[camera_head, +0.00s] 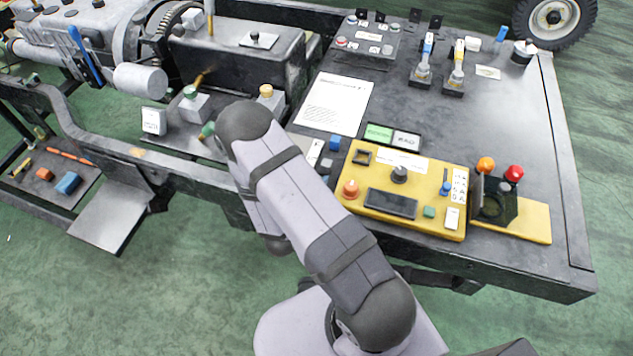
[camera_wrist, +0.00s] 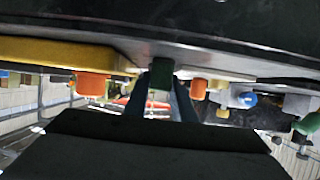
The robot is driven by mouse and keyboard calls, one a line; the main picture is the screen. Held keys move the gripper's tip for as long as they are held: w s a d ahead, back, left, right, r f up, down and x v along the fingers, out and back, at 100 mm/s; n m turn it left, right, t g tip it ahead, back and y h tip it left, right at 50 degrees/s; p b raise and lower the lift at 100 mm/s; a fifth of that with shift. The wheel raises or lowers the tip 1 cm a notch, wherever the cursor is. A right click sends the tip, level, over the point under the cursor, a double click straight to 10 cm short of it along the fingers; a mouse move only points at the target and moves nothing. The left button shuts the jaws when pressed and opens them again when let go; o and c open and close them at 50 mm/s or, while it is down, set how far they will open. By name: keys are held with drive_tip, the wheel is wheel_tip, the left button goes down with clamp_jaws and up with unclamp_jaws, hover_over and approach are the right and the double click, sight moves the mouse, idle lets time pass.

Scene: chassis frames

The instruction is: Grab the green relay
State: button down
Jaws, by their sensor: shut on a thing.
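In the wrist view a green block, the green relay (camera_wrist: 160,76), sits between the dark fingers of my gripper (camera_wrist: 162,98), which is shut on it. The dark gripper body fills the lower part of that view. The relay's upper end is close under a dark surface along the top, and I cannot tell if they touch. In the head view my arm hides the gripper, and I cannot match the held relay to a green part there.
In the wrist view an orange block (camera_wrist: 92,85) and a blue part (camera_wrist: 247,99) flank the relay. In the head view the yellow panel (camera_head: 382,224) with buttons lies right of my arm on the dark bench (camera_head: 540,120). A grey box (camera_head: 240,60) stands behind.

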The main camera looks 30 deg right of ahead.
drive_tip(key=shift+r, duration=0.15)
drive_tip(key=shift+r, duration=4.85)
